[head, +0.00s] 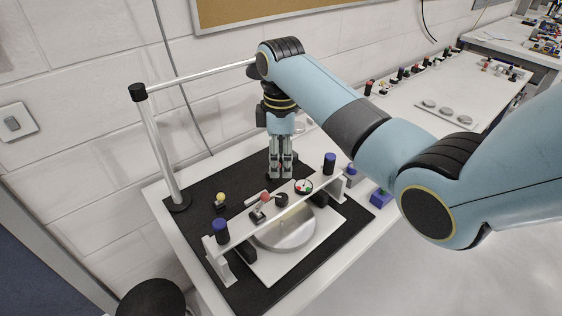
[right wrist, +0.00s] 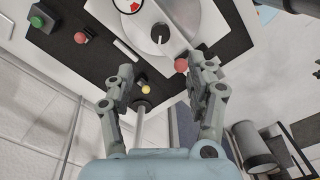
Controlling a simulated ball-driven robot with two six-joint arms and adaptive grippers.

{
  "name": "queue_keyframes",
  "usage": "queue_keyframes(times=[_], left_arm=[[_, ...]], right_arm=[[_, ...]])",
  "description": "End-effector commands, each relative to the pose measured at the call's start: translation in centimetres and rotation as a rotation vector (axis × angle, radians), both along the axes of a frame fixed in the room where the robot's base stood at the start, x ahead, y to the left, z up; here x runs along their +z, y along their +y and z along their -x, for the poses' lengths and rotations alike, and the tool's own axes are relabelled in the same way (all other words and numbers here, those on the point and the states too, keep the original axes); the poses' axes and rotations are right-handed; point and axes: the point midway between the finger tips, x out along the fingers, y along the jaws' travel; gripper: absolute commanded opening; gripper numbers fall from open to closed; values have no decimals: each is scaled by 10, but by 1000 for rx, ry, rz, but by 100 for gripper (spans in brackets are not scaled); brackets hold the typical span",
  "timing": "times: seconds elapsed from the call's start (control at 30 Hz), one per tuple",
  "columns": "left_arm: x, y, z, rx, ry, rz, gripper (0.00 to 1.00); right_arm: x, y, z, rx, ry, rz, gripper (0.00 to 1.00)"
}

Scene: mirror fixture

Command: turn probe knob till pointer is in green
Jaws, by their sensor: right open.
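The black probe knob (head: 281,199) sits on the white bar of the fixture, beside a red ball (head: 265,197). The knob also shows in the right wrist view (right wrist: 160,33), with a light mark on it. The small round dial (head: 304,186) has a pale face with green and red on it; where its pointer stands is too small to tell. The dial is cut by the top edge of the right wrist view (right wrist: 128,5). My right gripper (head: 281,176) points down behind the bar, open and empty, apart from the knob. My left gripper is not in view.
A round silver mirror (head: 284,232) lies under the bar. Blue-topped posts (head: 221,231) stand at the bar's ends. A yellow ball (head: 220,197) is at the left, near an upright metal pole (head: 160,150). The black mat (head: 325,238) is clear at the front right.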

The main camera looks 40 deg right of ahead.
Motion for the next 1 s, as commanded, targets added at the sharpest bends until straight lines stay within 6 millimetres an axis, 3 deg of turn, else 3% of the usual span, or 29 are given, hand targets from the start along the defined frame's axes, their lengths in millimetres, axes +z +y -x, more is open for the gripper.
queue_keyframes(times=[0.27, 0.47, 0.6, 0.73, 0.83, 1.0], left_arm=[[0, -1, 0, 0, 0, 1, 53], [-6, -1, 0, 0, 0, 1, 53], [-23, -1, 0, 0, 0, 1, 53], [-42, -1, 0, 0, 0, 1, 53], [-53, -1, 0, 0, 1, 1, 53], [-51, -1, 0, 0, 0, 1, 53]], right_arm=[[0, 0, 0, 67, 2, 0, 55], [3, 1, 4, 542, 15, -7, 55], [-2, 1, 5, 946, 16, -13, 55], [-9, 0, 4, 1223, 9, -10, 55], [-15, -1, 2, 1264, 1, -2, 55], [-26, -1, 2, 1260, 3, -3, 55]])
